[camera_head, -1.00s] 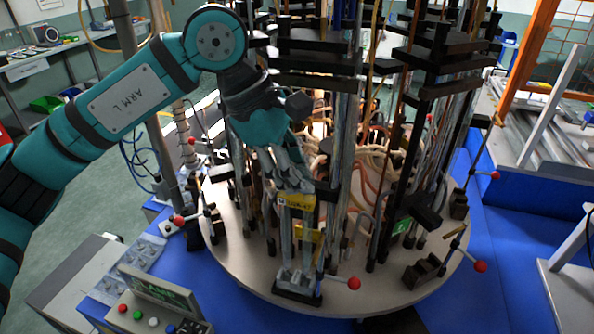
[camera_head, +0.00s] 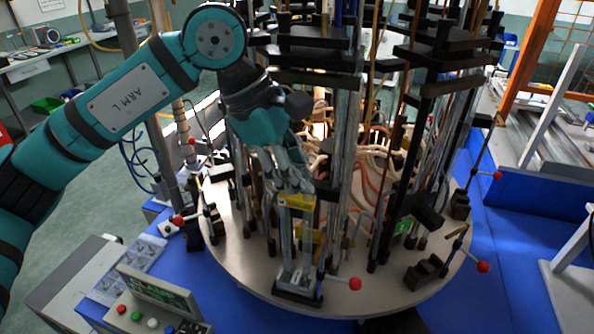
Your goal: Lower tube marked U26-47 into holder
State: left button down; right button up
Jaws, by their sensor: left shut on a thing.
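My left gripper (camera_head: 289,178) points down at the front of the round turntable (camera_head: 245,265). It is shut on a glass tube with a yellow label (camera_head: 296,201); the label's writing is too small to read. The tube stands about upright, its upper part partly hidden by the gripper. Below it is a black holder base (camera_head: 298,297) at the turntable's front edge, with a red-knobbed lever (camera_head: 354,284) beside it. I cannot tell whether the tube's lower end touches the holder. My right gripper is not in view.
Several tall glass tubes and black clamps (camera_head: 315,78) crowd the turntable behind and right of the gripper. An empty black holder (camera_head: 425,272) sits at the right. A control box with coloured buttons (camera_head: 150,317) stands at the lower left.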

aim_at(297, 198)
pick_arm(q)
jog(key=shift+f+b, duration=0.5)
jog(key=shift+r, duration=0.2)
jog(key=shift+r, duration=0.25)
jog(key=shift+f+b, duration=1.45)
jog(key=shift+f, duration=0.2)
dwell(1.8)
jog(key=c, duration=1.2)
grip_release()
jog(key=shift+o, duration=0.2)
jog(key=shift+r, duration=0.1)
jog(key=shift+r+p, duration=1.4)
jog(key=shift+r, duration=0.75)
